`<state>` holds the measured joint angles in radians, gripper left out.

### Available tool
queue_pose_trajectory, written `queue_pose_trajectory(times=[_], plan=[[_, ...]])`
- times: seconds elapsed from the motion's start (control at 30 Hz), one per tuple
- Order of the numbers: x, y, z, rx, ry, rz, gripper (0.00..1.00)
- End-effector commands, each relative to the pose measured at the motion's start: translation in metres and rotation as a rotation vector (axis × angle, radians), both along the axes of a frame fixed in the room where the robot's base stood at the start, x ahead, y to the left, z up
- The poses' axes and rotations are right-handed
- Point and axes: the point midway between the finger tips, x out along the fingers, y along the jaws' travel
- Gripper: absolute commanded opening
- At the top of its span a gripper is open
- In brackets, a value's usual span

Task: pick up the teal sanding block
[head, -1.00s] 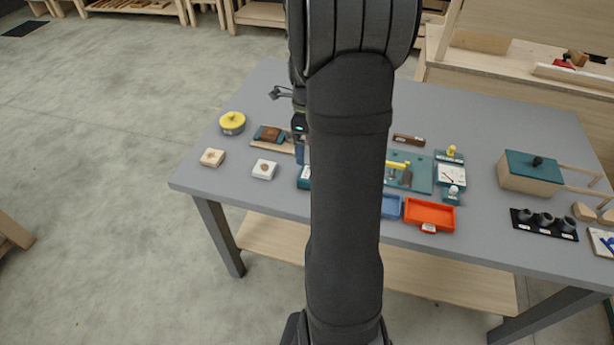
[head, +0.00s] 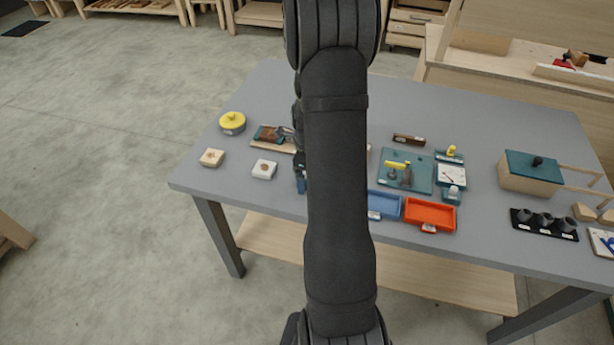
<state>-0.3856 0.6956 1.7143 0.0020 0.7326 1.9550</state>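My gripper (head: 301,185) is low over the near part of the table, just left of my dark forearm, which hides much of it. Its blue-tinted end shows as a small patch at the spot where a teal block with a white label stood in view earlier. That block is now mostly or fully hidden by my gripper and arm. I cannot tell whether the fingers are around it, touching it or apart from it, nor whether they are open. A brown-topped piece with dark teal edges (head: 269,134) lies on a wooden board behind and left of my gripper.
Left of my gripper are a white block (head: 264,169), a pale wooden block (head: 212,158) and a yellow-lidded round tin (head: 232,122). Right of my arm are a blue tray (head: 385,205), an orange tray (head: 430,215) and a teal board (head: 420,178) with tools. The table's back is clear.

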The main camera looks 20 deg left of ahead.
Motion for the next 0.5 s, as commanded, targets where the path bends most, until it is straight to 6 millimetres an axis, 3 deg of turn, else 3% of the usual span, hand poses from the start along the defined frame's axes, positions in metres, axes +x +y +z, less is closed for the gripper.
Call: queue_pose_trajectory(times=[0.17,0.43,0.5], plan=[[0.0002,0.0001,-0.0001,0.0,-0.001,0.0,0.94],[0.0002,0.0002,0.0002,0.0,-0.001,0.0,0.45],[0.0003,0.0002,0.0002,0.001,-0.001,0.0,0.45]])
